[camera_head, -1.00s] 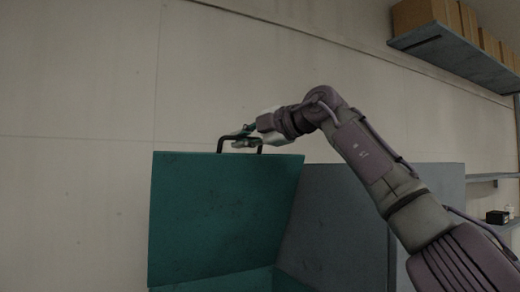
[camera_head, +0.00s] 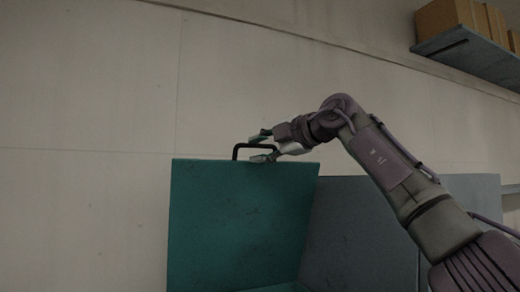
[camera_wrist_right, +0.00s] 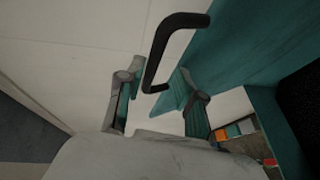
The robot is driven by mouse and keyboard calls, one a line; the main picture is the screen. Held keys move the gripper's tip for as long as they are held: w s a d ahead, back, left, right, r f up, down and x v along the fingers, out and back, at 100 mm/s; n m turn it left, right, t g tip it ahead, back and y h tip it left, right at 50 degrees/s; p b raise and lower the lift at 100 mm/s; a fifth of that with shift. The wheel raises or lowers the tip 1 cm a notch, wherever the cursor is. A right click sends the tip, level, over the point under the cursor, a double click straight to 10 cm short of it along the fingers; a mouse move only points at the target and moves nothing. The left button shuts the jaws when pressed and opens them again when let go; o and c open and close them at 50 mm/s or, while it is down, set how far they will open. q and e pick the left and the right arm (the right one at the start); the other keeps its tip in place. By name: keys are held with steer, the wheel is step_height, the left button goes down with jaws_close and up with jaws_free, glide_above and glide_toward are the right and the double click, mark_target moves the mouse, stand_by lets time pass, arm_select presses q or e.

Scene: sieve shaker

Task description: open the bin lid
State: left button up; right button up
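The teal bin lid (camera_head: 240,220) stands raised, close to upright, in the head view. A black bar handle (camera_head: 241,150) sits at its top edge; it also shows in the right wrist view (camera_wrist_right: 160,45). My right gripper (camera_head: 260,147) is at the right end of the handle with its fingers apart. In the wrist view the gripper (camera_wrist_right: 158,92) is open, and the handle's near end reaches toward the gap between the fingers. No clear grip on the handle shows. My left gripper is out of view.
A grey panel (camera_head: 362,230) stands right of the lid, behind my right arm. A pale wall (camera_head: 90,120) is behind. A shelf (camera_head: 468,50) with cardboard boxes (camera_head: 448,18) hangs at upper right. Small coloured items (camera_wrist_right: 235,130) show in the wrist view.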

stand_by(0.3)
steer(key=v, duration=1.2)
steer(key=shift+a+r, duration=0.1)
